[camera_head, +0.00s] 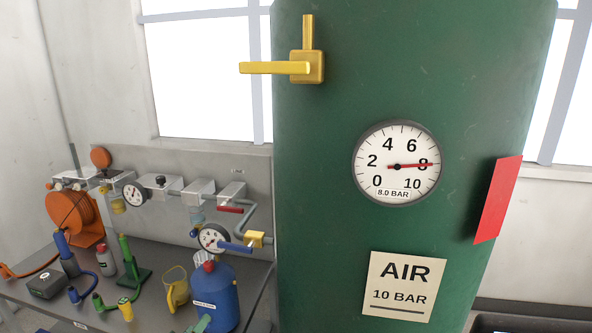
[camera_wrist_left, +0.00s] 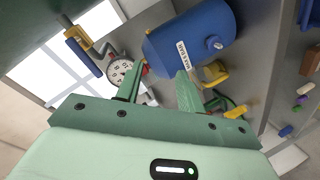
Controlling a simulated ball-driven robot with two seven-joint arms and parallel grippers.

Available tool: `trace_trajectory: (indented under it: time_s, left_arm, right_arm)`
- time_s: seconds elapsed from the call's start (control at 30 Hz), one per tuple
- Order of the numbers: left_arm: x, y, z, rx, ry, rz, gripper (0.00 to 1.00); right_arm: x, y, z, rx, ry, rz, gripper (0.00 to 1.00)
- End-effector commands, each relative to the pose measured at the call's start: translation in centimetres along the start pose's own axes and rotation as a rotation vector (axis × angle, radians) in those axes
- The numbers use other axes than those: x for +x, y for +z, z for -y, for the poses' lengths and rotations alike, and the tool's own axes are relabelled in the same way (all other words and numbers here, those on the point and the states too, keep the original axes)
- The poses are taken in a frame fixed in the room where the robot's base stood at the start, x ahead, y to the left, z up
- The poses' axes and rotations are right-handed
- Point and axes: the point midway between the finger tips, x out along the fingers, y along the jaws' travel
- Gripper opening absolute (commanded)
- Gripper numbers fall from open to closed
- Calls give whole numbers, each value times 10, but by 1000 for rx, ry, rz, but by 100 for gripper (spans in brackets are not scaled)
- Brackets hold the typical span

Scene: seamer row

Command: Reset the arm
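My left gripper (camera_wrist_left: 158,84) shows in the left wrist view with its two green fingers apart and nothing held between them. In the head view only a small green tip of it (camera_head: 200,324) shows at the bottom edge, in front of the bench and overlapping the blue tank's lower part. The blue tank (camera_head: 222,297) stands on the bench; in the wrist view it lies beyond the fingertips (camera_wrist_left: 190,42). I cannot tell the gap between them. My right gripper is in neither view.
A large green air tank (camera_head: 480,90) with a gauge (camera_head: 385,180) reading about 8 and a yellow valve handle (camera_head: 270,68) fills the right. The bench (camera_head: 160,262) at left carries an orange hose reel (camera_head: 68,215), a yellow jug (camera_head: 175,285) and several fittings. Piping and gauges line the back wall.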

Motion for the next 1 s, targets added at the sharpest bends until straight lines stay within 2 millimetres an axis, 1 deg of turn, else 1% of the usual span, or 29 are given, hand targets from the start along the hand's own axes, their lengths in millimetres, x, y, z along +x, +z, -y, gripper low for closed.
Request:
trace_trajectory:
  time_s: [0.03, 0.07, 0.1, 0.17, 0.2, 0.27, 0.3, 0.37, 0.4, 0.47, 0.5, 0.57, 0.6, 0.67, 0.7, 0.77, 0.8, 0.9, 1.0]
  left_arm:
    - [-2, 29, 34, 88, -61, 45, 38]
    - [-4, 44, 50, 142, -91, 72, 38]
    - [-9, 64, 73, 211, -130, 111, 38]
    - [-18, 93, 105, 308, -182, 172, 38]
    - [-26, 113, 127, 367, -214, 216, 38]
    - [-40, 142, 157, 454, -255, 284, 38]
    - [-51, 162, 177, 510, -279, 333, 38]
    - [-70, 190, 206, 586, -310, 406, 38]
    - [-84, 209, 225, 633, -329, 458, 38]
    - [-106, 236, 251, 701, -352, 536, 38]
    - [-123, 254, 268, 744, -365, 590, 38]
    - [-150, 280, 293, 802, -380, 672, 38]
    - [-168, 297, 308, 837, -388, 726, 38]
    - [-198, 322, 331, 882, -398, 809, 38]
    - [-219, 337, 344, 909, -403, 864, 38]
    - [-251, 360, 363, 939, -409, 944, 38]
    - [-273, 374, 374, 951, -413, 994, 38]
    - [-321, 402, 396, 961, -424, 1098, 38]
    - [-358, 423, 408, 950, -433, 1168, 38]
  right_arm:
    - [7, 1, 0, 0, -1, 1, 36]
    - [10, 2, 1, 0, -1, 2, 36]
    - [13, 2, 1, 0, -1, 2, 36]
    - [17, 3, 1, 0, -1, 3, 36]
    - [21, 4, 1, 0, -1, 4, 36]
    - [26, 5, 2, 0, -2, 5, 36]
    - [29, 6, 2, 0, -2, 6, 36]
    - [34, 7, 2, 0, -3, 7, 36]
    - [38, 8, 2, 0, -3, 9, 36]
    - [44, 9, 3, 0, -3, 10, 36]
    - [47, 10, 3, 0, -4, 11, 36]
    - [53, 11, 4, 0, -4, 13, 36]
    - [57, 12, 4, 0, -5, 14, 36]
    - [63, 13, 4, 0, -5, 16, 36]
    - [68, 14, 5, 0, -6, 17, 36]
    - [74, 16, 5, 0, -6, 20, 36]
    - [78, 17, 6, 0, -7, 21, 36]
    - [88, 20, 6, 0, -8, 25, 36]
    - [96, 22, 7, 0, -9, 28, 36]
